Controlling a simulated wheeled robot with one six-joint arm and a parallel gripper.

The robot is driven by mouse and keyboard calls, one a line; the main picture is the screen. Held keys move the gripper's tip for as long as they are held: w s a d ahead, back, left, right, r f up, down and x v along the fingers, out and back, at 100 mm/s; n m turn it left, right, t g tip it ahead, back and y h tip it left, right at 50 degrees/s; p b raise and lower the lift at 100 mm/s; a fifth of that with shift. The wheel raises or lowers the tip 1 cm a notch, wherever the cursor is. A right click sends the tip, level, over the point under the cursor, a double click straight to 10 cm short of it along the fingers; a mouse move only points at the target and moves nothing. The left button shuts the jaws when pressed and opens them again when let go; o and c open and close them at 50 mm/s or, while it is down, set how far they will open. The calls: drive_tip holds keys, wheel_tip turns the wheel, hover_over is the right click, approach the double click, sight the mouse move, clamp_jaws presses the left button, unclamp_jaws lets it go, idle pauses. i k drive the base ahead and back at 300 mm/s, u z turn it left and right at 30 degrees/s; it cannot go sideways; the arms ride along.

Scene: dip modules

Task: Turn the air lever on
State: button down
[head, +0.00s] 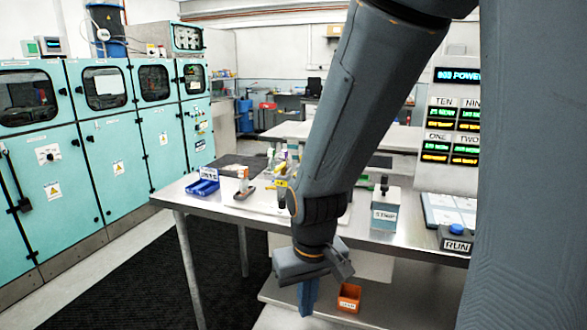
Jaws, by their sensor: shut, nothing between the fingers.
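No lever with a readable air label shows. A grey box (385,212) with a small black lever or knob on top stands on the steel table, right of my arm; its label is blurred and seems to read "STRIP" or similar. A small yellow tag (281,184) sits beside my forearm at the table's middle, too small to read. My gripper (307,298) points down in front of the table's front edge, below the top. Its fingers are together and hold nothing. My arm hides part of the table behind it.
The steel table (190,208) carries a blue tray (203,187) at left and a RUN box (455,240) with a blue button at right. An orange bin (349,298) sits on the lower shelf, close right of my gripper. Teal cabinets (110,150) line the left; the floor mat is clear.

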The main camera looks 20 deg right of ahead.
sight(281, 167)
drive_tip(key=z, duration=0.45)
drive_tip(key=i, duration=0.55)
drive_tip(key=z, duration=0.2)
